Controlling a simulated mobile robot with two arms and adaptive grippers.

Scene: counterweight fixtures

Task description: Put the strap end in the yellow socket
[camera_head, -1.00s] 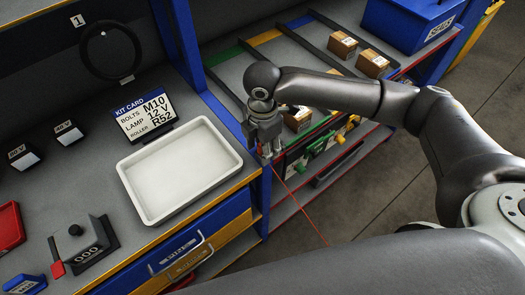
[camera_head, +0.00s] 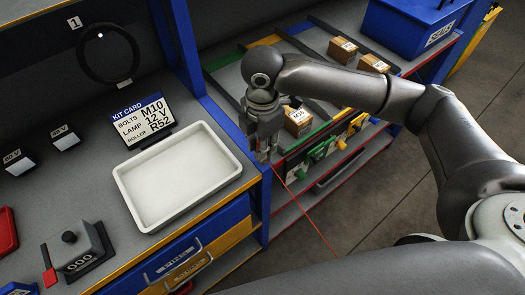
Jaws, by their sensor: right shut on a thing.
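My right gripper (camera_head: 263,154) points down in front of the shelf rack, at the right end of the blue post. It is shut on the strap end, which is small and mostly hidden by the fingers. A thin orange-red strap (camera_head: 310,221) runs from there down to the right toward the floor. The yellow socket (camera_head: 355,123) is on the rack's front, to the right of the gripper and apart from it. A green socket (camera_head: 322,151) sits between them. My left gripper is not in view.
Cardboard boxes (camera_head: 298,121) stand on the rack's sloped shelf, one just right of my gripper. A white tray (camera_head: 226,183) and a kit card (camera_head: 142,120) are on the bench at left. A blue bin (camera_head: 405,22) is at the back right. Floor at right is clear.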

